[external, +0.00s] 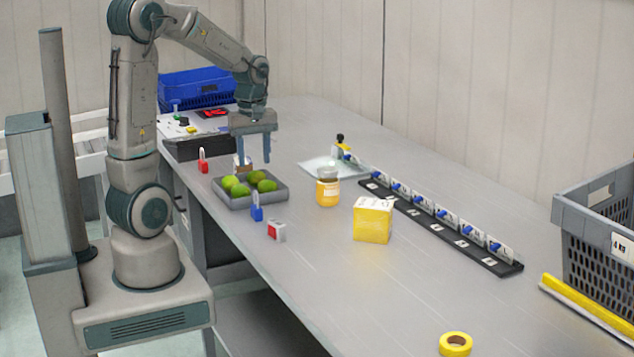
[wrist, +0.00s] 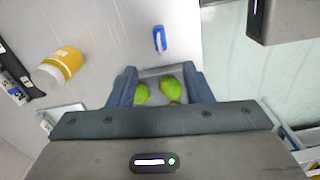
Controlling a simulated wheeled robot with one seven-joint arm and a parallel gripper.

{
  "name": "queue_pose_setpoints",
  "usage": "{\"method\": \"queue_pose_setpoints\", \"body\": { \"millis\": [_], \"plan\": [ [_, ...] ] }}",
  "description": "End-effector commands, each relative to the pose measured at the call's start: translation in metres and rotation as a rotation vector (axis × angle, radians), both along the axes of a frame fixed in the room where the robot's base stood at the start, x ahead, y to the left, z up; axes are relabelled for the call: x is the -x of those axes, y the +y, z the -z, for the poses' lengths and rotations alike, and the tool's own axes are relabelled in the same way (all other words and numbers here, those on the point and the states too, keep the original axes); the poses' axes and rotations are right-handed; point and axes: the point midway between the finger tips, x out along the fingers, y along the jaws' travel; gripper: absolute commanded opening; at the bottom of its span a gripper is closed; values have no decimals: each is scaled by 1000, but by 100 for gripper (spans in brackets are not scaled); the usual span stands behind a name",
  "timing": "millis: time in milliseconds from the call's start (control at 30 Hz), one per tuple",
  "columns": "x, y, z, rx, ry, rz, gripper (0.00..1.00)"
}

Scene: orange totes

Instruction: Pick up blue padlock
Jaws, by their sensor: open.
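The blue padlock (external: 257,210) stands on the grey table (external: 330,275) at the front edge of a tray of green fruit, near the table's left edge. It also shows in the wrist view (wrist: 160,40), beyond the tray and roughly midway between the fingers' lines. My gripper (external: 254,160) is open and empty, above the far part of the tray. In the wrist view its two fingers (wrist: 161,88) are spread on either side of the fruit tray, with the padlock apart from them.
Green fruit sits in the grey tray (external: 279,190). A red padlock (external: 203,161), a red-and-white box (external: 277,231), a yellow-labelled jar (external: 327,192) and a yellow box (external: 373,221) stand nearby. A black rack (external: 440,228) lies to the right. The front table area is mostly clear.

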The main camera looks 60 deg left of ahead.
Motion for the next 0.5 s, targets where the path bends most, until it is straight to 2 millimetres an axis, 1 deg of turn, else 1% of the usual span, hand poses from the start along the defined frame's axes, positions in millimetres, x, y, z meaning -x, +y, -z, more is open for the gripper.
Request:
{"method": "queue_pose_setpoints", "body": {
  "millis": [33, 167, 267, 400, 500],
  "plan": [
    [-1, 6, 3, 3, 8, -39, 45],
    [-2, 10, 13, 7, 17, -80, 45],
    [-1, 9, 30, 8, 18, -80, 45],
    [-1, 9, 59, 7, 19, -79, 45],
    [-1, 9, 76, 6, 18, -78, 45]
  ]
}}
